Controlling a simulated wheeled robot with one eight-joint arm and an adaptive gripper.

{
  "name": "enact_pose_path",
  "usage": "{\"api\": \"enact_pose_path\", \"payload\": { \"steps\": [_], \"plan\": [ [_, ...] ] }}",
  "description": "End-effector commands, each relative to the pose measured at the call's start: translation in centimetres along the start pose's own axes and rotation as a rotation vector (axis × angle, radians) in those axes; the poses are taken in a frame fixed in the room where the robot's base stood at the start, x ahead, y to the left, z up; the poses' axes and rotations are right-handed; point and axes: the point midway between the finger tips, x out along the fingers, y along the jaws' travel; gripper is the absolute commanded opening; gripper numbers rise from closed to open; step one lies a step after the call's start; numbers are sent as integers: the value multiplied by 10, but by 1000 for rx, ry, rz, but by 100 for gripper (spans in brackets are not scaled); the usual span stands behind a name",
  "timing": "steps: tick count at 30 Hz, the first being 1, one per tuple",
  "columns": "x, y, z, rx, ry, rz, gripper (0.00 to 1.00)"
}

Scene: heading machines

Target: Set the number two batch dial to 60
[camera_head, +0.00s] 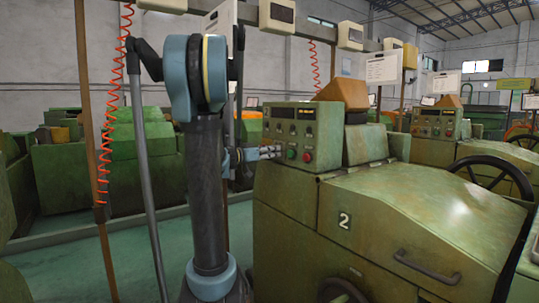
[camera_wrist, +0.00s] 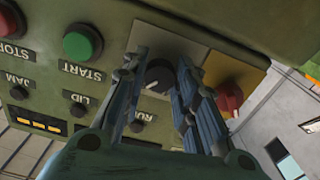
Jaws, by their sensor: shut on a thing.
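The green machine (camera_head: 400,215) with a "2" plate (camera_head: 344,220) stands at the front right in the head view. Its control panel (camera_head: 292,125) faces my arm. In the wrist view a round black dial (camera_wrist: 160,75) with a pale pointer mark sits on a grey plate (camera_wrist: 178,45). My gripper (camera_wrist: 160,66) is shut on this dial, one finger on each side. The head view shows my gripper (camera_head: 268,152) at the left of the panel. The dial's scale and setting cannot be read; the fingers hide part of its surround.
In the wrist view a red knob (camera_wrist: 229,98) on a yellow plate is close beside the right finger. A green START button (camera_wrist: 82,42) and a red STOP button (camera_wrist: 12,20) lie to the left. Lamps labelled JAM, LID and RUN line the panel.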

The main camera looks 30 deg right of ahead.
Motion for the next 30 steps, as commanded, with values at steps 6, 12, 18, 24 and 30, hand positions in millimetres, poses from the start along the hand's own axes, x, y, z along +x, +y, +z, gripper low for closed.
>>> {"api": "enact_pose_path", "payload": {
  "steps": [6, 12, 18, 24, 30],
  "plan": [
    [0, -2, 0, -74, 0, -4, 3],
    [0, -2, 0, -141, 0, -5, 3],
    [0, -2, 0, -142, 0, -6, 3],
    [0, -2, 0, -142, 0, -5, 47],
    [0, -1, 0, -142, 0, -3, 47]
  ]
}}
